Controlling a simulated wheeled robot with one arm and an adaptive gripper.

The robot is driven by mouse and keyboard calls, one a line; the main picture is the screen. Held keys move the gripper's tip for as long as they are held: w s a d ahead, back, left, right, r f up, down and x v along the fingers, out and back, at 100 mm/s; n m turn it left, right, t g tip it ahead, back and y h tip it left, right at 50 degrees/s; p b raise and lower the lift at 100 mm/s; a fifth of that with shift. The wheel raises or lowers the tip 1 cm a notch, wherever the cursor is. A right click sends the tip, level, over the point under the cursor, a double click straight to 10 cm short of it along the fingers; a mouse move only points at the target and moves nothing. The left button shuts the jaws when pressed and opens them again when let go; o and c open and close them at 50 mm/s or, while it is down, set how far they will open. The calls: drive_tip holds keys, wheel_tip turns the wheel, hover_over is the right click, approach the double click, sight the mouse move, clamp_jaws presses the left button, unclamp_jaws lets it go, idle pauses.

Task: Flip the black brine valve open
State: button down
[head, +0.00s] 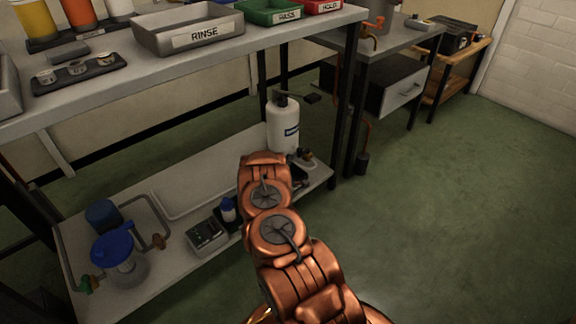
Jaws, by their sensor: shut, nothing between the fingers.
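I cannot tell if this is the brine valve. A small dark and brass fitting (304,154) sits by the cylinder's base. My copper arm reaches from the bottom toward the cylinder. My gripper (299,177) shows only as a small dark part right of the wrist, shut and empty; the wrist hides the rest.
The upper bench (140,75) overhangs the lower shelf (190,170), with a black leg (350,110) right of the cylinder. A blue-lidded jar (121,262) with pipes and a grey device (207,236) are on the shelf's left. The green floor at right is clear.

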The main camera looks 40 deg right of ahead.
drive_tip(key=b+x, duration=0.2)
drive_tip(key=x, duration=0.4)
